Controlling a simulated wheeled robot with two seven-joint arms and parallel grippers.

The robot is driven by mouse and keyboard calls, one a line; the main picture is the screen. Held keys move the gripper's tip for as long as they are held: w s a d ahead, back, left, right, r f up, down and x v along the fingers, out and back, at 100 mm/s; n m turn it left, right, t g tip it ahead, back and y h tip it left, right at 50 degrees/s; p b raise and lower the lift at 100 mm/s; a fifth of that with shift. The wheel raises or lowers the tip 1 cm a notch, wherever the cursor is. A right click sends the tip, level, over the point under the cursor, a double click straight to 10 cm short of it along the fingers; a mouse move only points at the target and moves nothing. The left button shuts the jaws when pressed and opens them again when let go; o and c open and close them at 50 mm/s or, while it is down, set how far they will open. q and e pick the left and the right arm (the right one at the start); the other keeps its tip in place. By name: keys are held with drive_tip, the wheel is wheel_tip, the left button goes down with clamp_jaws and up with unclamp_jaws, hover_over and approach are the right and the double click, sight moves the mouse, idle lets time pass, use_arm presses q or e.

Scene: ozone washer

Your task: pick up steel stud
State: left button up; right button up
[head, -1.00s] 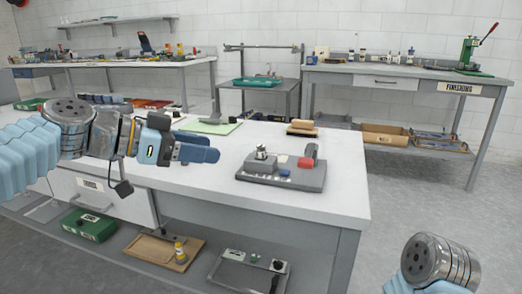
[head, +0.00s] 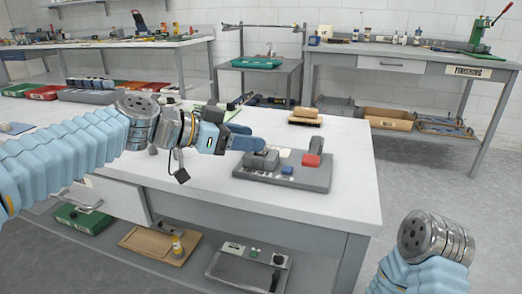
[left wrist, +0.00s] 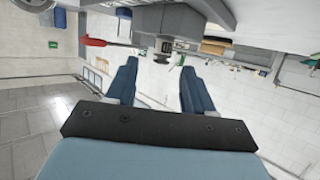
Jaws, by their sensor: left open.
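A grey fixture (head: 310,180) with a red part and a blue button stands on the white table. My left gripper (head: 262,147) is over the fixture's left part, at its raised grey block (head: 262,161). In the head view the gripper hides the top of this block, and I cannot make out the steel stud there. In the left wrist view my left gripper (left wrist: 158,88) is open, its two blue fingers apart with nothing between the tips. A small metallic piece, apparently the steel stud (left wrist: 162,58), shows just beyond the fingertips, in front of the fixture. My right gripper is out of view.
The white table (head: 330,205) has free room in front of the fixture. A brown-topped block (head: 304,115) lies behind it. Several trays (head: 88,95) lie at the left back. A finishing bench (head: 400,64) stands behind.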

use_arm(q)
drive_tip(key=x, duration=0.4)
drive_tip(key=shift+w+f+p, duration=0.1)
drive_tip(key=shift+f+p, duration=0.1)
drive_tip(key=shift+p, duration=0.1)
clamp_jaws()
drive_tip(key=shift+r, duration=0.1)
